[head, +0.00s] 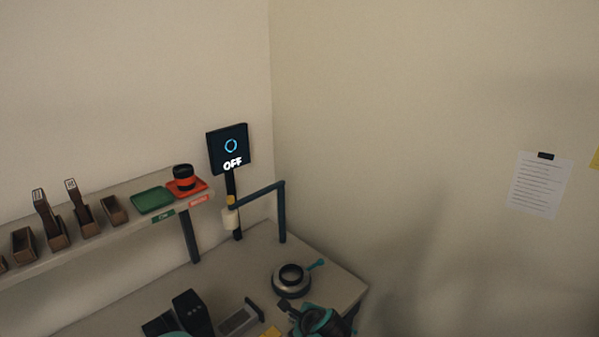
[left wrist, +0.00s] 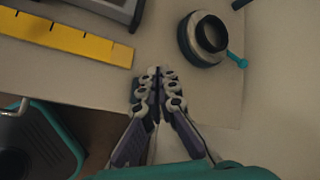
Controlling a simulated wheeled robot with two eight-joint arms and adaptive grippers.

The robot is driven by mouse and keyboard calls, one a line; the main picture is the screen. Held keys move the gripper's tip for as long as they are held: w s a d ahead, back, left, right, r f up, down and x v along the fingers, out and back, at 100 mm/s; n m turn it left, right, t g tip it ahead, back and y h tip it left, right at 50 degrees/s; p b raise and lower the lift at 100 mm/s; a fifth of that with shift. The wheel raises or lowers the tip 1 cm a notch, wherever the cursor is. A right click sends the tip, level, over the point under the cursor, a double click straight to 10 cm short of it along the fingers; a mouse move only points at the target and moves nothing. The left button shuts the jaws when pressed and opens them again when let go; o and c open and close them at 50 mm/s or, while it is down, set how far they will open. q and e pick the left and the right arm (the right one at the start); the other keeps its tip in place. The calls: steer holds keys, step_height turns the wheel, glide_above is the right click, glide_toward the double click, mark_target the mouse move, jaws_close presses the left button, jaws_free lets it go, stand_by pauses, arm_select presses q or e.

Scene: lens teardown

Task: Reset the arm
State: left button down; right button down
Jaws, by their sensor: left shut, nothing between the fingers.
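My left gripper (left wrist: 158,74) shows in the left wrist view with its fingers together and nothing between them. It is over the front edge of the workbench (left wrist: 160,45), between a yellow ruler and a round lens fixture, touching neither. In the head view, the teal and black end of my left arm (head: 318,321) is at the bottom, just in front of the fixture; its fingertips are hard to make out there. My right gripper is in neither view.
The round fixture (head: 291,280) with a teal lever stands near the bench corner. A black sign (head: 229,149) reads OFF above a dark bent arm (head: 262,194). A shelf (head: 100,236) holds small brown boxes, a green tray (head: 152,200) and a red tray with a dark-and-red round part (head: 183,177). The yellow ruler (left wrist: 65,38) lies left.

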arm_select(q)
steer(key=s+a+r+n+g+h, duration=0.1)
steer(key=s+a+r+n+h, duration=0.1)
steer(key=s+a+r+n, duration=0.75)
steer(key=s+a+n+h, duration=0.1)
steer(key=s+a+n, duration=0.6)
steer(key=s+n, duration=0.3)
steer(key=shift+s+r+n+h, duration=0.2)
steer(key=shift+n+h, duration=0.2)
steer(key=shift+n, duration=0.15)
